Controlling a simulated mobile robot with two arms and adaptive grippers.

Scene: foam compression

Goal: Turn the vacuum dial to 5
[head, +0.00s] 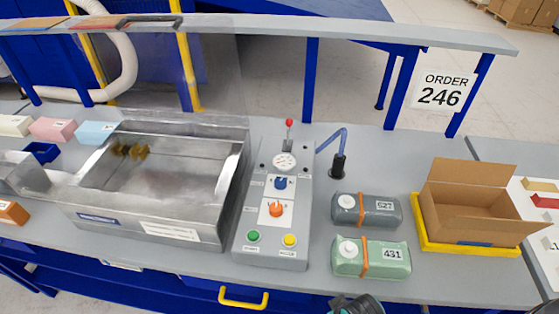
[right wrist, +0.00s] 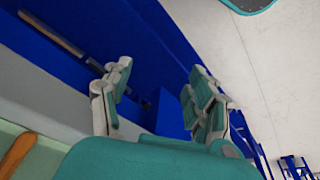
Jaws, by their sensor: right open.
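A grey control panel (head: 262,244) stands in the middle of the bench in the head view. It carries a blue dial (head: 281,183) and, below it, an orange dial (head: 275,209). A round white gauge (head: 284,162) sits above them. The dial markings are too small to read, so I cannot tell which dial is the vacuum one or where it points. My right gripper (right wrist: 160,95) is open and empty in the right wrist view, apart from both dials. Only a part of my right arm shows at the bottom edge of the head view. My left gripper is not in view.
A green button (head: 253,236), a yellow button (head: 290,240) and a red-topped lever (head: 289,123) are on the panel. A metal chamber (head: 232,190) stands left. Bags marked 527 (head: 383,219) and 431 (head: 388,268) lie right, then an open cardboard box (head: 460,222) in a yellow tray (head: 428,244).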

